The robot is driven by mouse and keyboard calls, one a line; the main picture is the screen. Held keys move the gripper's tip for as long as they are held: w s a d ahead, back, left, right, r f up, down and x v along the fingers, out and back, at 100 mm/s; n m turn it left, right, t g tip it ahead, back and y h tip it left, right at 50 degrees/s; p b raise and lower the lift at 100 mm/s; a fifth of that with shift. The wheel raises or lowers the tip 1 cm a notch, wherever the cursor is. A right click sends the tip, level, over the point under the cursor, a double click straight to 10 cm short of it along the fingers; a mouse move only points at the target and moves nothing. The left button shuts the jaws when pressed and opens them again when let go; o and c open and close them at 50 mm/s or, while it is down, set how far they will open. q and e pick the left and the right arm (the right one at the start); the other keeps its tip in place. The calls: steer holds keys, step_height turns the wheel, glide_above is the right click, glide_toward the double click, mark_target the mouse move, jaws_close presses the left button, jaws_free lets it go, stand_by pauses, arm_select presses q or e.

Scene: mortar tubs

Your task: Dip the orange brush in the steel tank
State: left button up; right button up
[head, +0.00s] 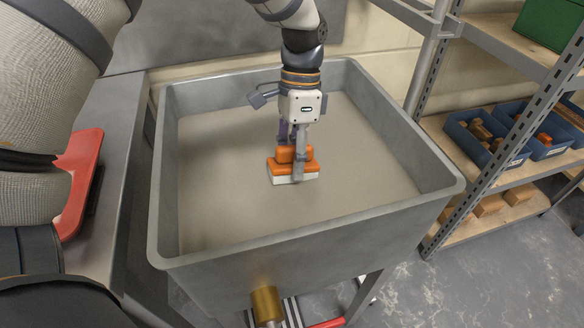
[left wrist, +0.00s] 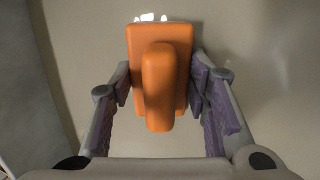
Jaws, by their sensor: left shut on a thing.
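The orange brush (head: 283,168) has an orange block and handle with pale bristles below. It is inside the walls of the grey steel tank (head: 310,245), over the flat grey-brown surface that fills the tank. The bristles still show, and I cannot tell whether they touch that surface. My left gripper (head: 294,160) points down from above and is shut on the brush. In the left wrist view the brush (left wrist: 160,85) sits between the two fingers, its handle toward the camera. My right gripper is not in view.
A metal shelf rack on the right holds blue bins (head: 486,132) with blocks and a green box (head: 552,22). A brass fitting (head: 266,303) sits on the tank's front. A red object (head: 78,180) lies on the grey surface left of the tank.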

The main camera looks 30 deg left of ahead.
arm_select(q)
step_height(320, 180, up, 10)
steer(key=shift+r+p, duration=0.1)
steer(key=shift+p, duration=0.8)
steer(key=shift+r, duration=2.5)
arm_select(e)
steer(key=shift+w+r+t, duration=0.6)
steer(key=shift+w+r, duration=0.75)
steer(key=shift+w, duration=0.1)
arm_select(q)
step_height(320, 180, up, 4)
glide_above(294, 148)
